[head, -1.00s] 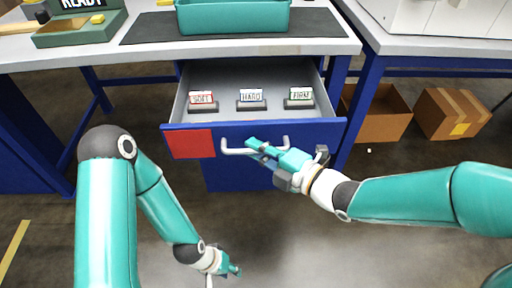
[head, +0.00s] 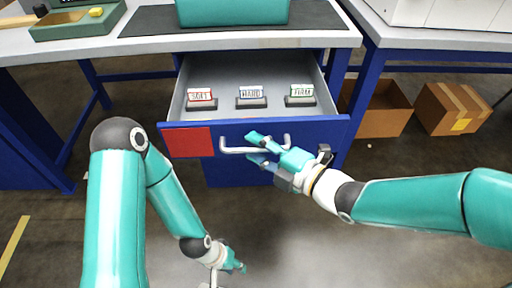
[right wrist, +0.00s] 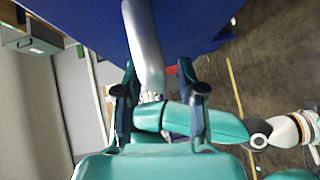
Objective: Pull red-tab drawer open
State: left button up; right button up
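The blue-fronted drawer (head: 330,134) with the red tab (head: 188,142) on its left stands pulled out from the bench in the head view, its grey inside showing. Its silver bar handle (head: 231,151) is on the front. My right gripper (head: 259,149) is open at the handle, one finger above the bar and one below. In the right wrist view the bar (right wrist: 143,45) runs between the spread fingers (right wrist: 157,72). My left gripper (head: 227,269) hangs low in front of the drawer, away from it; its opening is unclear.
Three labelled blocks stand in the drawer: red-edged (head: 201,95), blue-edged (head: 251,93) and green-edged (head: 301,91). A teal bin (head: 232,11) stands on the bench mat. Cardboard boxes (head: 452,108) lie at right. The floor before the drawer is open.

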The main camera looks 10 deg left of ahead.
jog(key=shift+s+d+r, duration=0.1)
jog(key=shift+s+d, duration=0.1)
jog(key=shift+d, duration=0.3)
jog(key=v, duration=1.1)
